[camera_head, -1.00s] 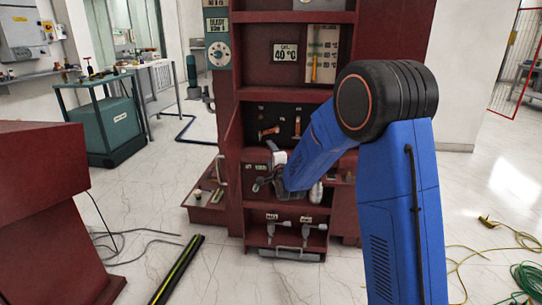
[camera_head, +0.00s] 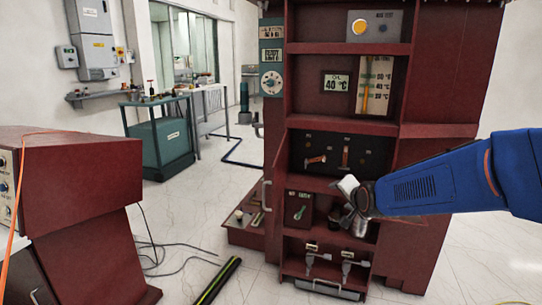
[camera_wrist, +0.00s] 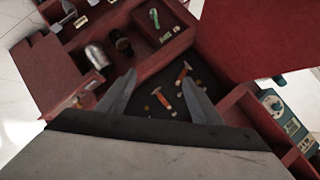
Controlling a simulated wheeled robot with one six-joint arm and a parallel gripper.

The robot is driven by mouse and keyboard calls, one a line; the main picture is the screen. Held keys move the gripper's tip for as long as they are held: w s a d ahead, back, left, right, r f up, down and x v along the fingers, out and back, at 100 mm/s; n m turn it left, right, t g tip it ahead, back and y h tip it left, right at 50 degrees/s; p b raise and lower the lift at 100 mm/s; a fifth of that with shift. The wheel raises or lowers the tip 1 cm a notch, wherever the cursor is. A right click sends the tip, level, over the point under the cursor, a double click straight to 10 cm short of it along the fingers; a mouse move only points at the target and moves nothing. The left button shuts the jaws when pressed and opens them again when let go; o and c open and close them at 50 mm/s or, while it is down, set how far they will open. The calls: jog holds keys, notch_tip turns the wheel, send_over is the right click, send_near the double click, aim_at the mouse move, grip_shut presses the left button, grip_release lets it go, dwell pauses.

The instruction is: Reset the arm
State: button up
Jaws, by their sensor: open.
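My blue arm reaches in from the right edge of the head view. My gripper (camera_head: 352,215) is in front of the lower shelves of the dark red cabinet (camera_head: 437,95). In the wrist view the two fingers of my gripper (camera_wrist: 157,100) stand apart with nothing between them. Beyond the fingers is the black panel (camera_wrist: 160,92) with two orange-handled levers (camera_wrist: 183,73). In the head view part of the lower shelf is hidden behind the gripper.
A red console (camera_head: 85,185) stands at the left. A green cart (camera_head: 160,140) is behind it. Dark cables (camera_head: 150,245) and a black-and-yellow bar (camera_head: 220,280) lie on the floor. Open floor (camera_head: 478,255) shows at the right.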

jog(key=s+d+f+n+g, duration=0.1)
jog(key=s+n+g, duration=0.1)
jog(key=s, duration=1.1)
jog(key=s+d+f+n+g, duration=0.2)
jog(key=s+n+g, duration=0.1)
jog(key=s, duration=1)
jog(key=s+d+f+n+g+h, duration=0.1)
jog(key=s+n, duration=0.3)
jog(key=s, duration=0.9)
jog(key=shift+s+d+f+n+g, duration=0.4)
jog(key=shift+d+g, duration=0.3)
jog(key=shift+g, duration=0.1)
